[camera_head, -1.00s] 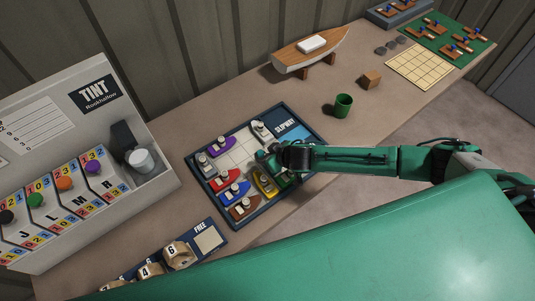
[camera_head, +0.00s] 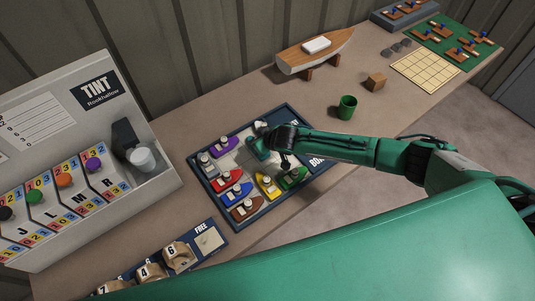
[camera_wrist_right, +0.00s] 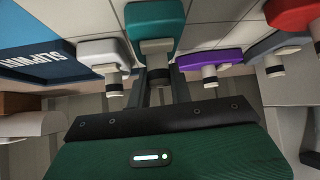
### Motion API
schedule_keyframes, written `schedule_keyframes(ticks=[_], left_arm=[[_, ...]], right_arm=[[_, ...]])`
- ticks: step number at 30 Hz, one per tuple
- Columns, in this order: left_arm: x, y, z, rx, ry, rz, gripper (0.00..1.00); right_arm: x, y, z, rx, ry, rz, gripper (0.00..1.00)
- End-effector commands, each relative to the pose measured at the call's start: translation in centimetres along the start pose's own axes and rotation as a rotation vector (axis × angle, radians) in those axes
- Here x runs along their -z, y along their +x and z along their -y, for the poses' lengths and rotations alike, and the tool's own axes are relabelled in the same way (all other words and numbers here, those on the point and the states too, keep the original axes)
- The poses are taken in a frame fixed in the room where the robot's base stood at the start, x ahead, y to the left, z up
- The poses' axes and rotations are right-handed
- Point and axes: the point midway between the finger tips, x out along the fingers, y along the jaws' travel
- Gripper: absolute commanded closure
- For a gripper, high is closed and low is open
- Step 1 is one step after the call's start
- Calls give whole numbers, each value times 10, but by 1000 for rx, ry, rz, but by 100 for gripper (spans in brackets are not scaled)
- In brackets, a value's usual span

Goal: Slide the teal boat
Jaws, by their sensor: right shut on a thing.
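The teal boat (camera_head: 256,149) sits on the puzzle board (camera_head: 209,205), in its upper middle; the wrist view shows the boat (camera_wrist_right: 155,22) straight ahead with a pale knob on it. My right gripper (camera_wrist_right: 157,75) is shut on that knob, with one finger on each side. In the head view my right gripper (camera_head: 271,143) partly hides the boat. A white boat (camera_wrist_right: 100,50) is to the left and a purple boat (camera_wrist_right: 212,59) to the right in the wrist view. My left gripper is not in view.
Board cells between the teal and red boats look free.

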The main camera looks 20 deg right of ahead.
Motion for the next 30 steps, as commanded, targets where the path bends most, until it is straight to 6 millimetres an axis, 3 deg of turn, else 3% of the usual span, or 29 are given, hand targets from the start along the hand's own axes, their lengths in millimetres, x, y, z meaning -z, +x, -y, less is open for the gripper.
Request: schedule_keyframes(ticks=[1, 6, 17, 18, 21, 30], left_arm=[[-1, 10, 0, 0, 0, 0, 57], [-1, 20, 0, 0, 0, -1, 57], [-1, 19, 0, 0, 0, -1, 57], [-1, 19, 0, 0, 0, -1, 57], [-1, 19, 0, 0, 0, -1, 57], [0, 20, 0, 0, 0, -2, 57]], right_arm=[[8, 14, -2, -2, 0, -3, 100], [28, 32, -7, -1, 0, 0, 100], [34, 33, -8, 0, 0, -1, 100], [34, 33, -8, 0, 0, -2, 75], [34, 33, -8, 0, 0, -1, 57], [33, 32, -7, 1, 0, 0, 57]])
